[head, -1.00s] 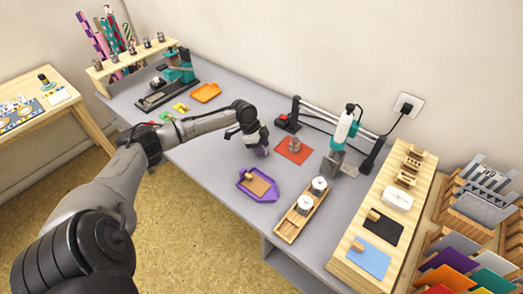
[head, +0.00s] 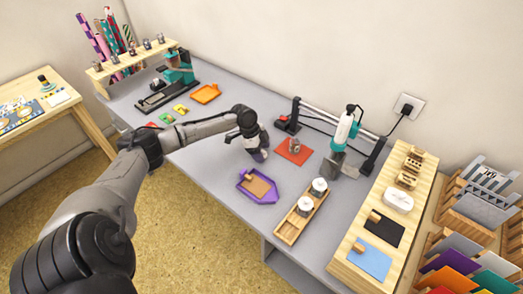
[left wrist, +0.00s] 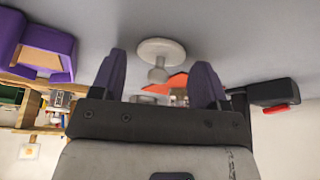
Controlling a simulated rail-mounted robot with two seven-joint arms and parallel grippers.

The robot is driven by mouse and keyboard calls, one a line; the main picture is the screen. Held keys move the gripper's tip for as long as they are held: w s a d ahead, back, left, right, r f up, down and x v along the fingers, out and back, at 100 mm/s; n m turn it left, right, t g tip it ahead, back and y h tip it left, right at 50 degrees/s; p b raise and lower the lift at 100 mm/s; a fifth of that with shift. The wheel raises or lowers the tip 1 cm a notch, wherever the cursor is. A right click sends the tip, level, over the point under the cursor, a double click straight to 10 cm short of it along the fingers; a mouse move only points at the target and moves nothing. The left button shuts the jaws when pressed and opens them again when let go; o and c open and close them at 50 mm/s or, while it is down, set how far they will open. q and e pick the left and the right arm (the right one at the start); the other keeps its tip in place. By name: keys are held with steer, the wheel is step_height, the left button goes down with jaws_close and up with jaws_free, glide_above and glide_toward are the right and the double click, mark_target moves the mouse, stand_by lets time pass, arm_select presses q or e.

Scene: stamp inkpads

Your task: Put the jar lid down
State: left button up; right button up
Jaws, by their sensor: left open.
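My left gripper (head: 260,155) is low over the grey table, between the purple tray and the orange-red mat. In the left wrist view, its two purple fingers (left wrist: 157,85) are apart and empty. The white jar lid (left wrist: 161,50) shows between and just beyond the fingertips. It appears to rest on the grey table with its knob pointing up, as that view is upside down. No contact with the fingers shows. In the head view I cannot make out the lid behind my gripper. A grey jar (head: 294,144) stands on the orange-red mat (head: 303,156). My right gripper is not in view.
A purple tray (head: 244,186) lies in front of my gripper. A wooden tray (head: 288,236) holds two white-topped jars. A teal-and-white device (head: 343,130) stands behind, near a black rail frame.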

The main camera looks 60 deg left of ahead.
arm_select(q)
steer(key=p+v, duration=0.3)
steer(key=v, duration=0.9)
steer(key=shift+p, duration=0.4)
steer(key=shift+r, duration=0.1)
